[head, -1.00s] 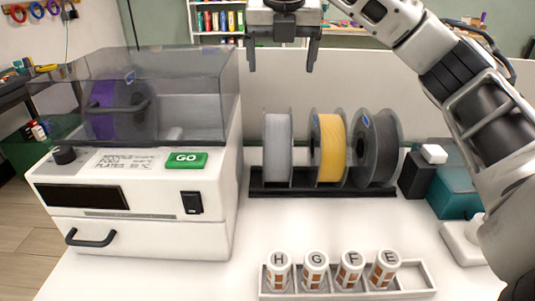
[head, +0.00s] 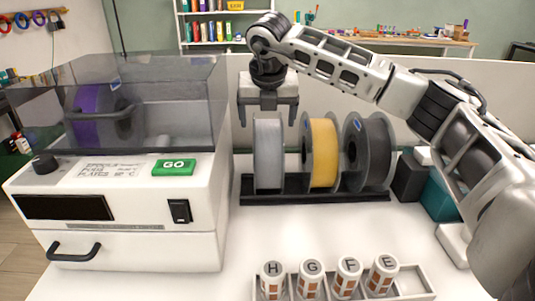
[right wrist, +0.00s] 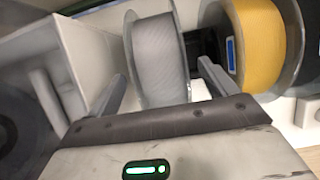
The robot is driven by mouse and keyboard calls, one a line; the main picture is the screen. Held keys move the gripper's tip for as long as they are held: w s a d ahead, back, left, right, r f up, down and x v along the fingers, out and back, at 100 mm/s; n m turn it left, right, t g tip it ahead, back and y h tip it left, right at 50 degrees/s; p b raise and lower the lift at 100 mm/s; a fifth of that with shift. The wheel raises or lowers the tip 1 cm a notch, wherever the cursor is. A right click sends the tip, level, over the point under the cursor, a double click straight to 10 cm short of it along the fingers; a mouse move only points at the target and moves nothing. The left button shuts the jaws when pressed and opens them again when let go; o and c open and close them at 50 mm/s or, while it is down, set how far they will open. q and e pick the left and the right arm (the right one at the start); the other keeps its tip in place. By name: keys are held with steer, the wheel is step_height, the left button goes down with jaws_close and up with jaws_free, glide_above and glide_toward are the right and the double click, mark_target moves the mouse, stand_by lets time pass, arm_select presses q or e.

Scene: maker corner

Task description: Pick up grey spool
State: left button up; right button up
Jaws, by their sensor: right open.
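The grey spool (head: 268,155) stands upright at the left end of a black rack (head: 315,197), beside a yellow spool (head: 322,153) and a dark, near-black spool (head: 370,152). My right gripper (head: 268,118) is open, pointing down at the top of the grey spool, with one finger on each side of its upper rim. In the right wrist view the grey spool (right wrist: 160,60) lies between the two open fingers, with a visible gap on the left side. Contact on the right side is hard to tell. My left gripper is not in view.
A white machine with a clear lid (head: 130,95) and a purple spool inside stands close on the left. Several lettered canisters (head: 310,278) sit in a tray at the front. A black block (head: 408,176) and a teal box (head: 440,195) stand right of the rack.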

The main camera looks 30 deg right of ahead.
steer(key=x, duration=0.3)
steer(key=shift+f, duration=0.1)
steer(key=c, duration=1.7)
jaws_close()
steer(key=shift+w+r, duration=0.1)
steer(key=shift+r, duration=0.25)
